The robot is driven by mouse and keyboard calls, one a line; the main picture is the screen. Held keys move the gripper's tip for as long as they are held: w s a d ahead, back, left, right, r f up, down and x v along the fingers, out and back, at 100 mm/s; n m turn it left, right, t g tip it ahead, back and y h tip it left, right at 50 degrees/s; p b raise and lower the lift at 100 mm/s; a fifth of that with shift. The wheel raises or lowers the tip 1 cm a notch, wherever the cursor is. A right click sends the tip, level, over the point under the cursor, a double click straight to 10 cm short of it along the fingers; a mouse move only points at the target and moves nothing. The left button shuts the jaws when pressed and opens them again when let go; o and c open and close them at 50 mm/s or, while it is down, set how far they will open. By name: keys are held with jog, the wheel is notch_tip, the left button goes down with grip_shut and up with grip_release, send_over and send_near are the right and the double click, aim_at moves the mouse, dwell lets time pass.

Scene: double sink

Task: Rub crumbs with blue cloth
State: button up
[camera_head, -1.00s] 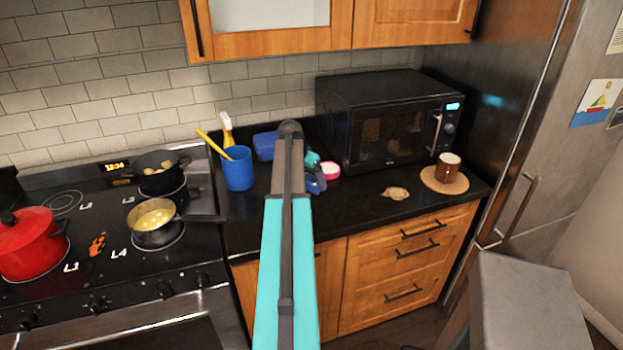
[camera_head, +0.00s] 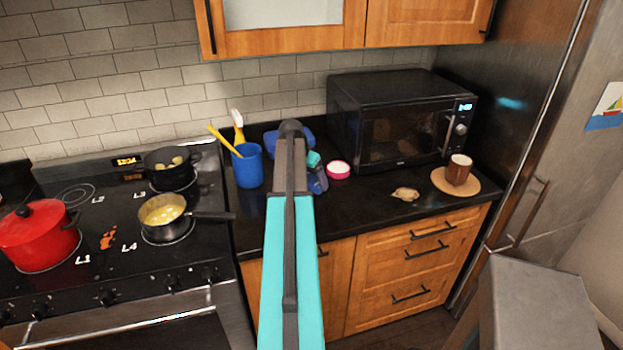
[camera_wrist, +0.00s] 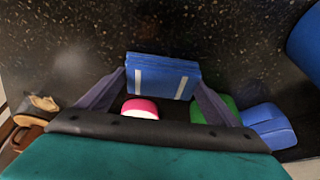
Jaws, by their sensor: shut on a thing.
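My gripper (camera_wrist: 158,88) is shut on the blue cloth (camera_wrist: 165,65), a folded block with white stripes, held between the two fingers in the wrist view. In the head view my gripper (camera_head: 316,178) is mostly hidden behind my arm, over the dark counter left of the microwave, and the cloth cannot be made out clearly there. The crumbs (camera_head: 405,194) form a small beige patch on the counter in front of the microwave, to the right of my gripper and apart from it. They also show at the left of the wrist view (camera_wrist: 43,103).
A blue cup with utensils (camera_head: 248,168) is to the left. A brown mug (camera_head: 459,170) on a round board (camera_head: 440,183) is right of the crumbs. The microwave (camera_head: 400,120) stands behind; the stove is left.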

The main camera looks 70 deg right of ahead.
jog(key=shift+w+a+f, duration=0.15)
jog(key=shift+w+a, duration=1.05)
jog(key=shift+w, duration=0.2)
jog(key=shift+w+a, duration=0.65)
jog(key=shift+w, duration=0.15)
jog(key=shift+w+a, duration=0.6)
jog(key=shift+w, duration=0.2)
jog(key=shift+b, duration=0.35)
jog(key=shift+s+f, duration=0.1)
jog(key=shift+s, duration=0.05)
jog(key=shift+s+d, duration=1.25)
jog(key=shift+s, duration=0.25)
jog(key=shift+s+d, duration=0.1)
jog(key=shift+s+d+r, duration=0.15)
jog(key=shift+s+d, duration=0.45)
jog(key=shift+s, duration=0.1)
jog(key=shift+s+d+r, duration=0.1)
jog(key=shift+s+d, duration=0.5)
jog(key=shift+s, duration=0.1)
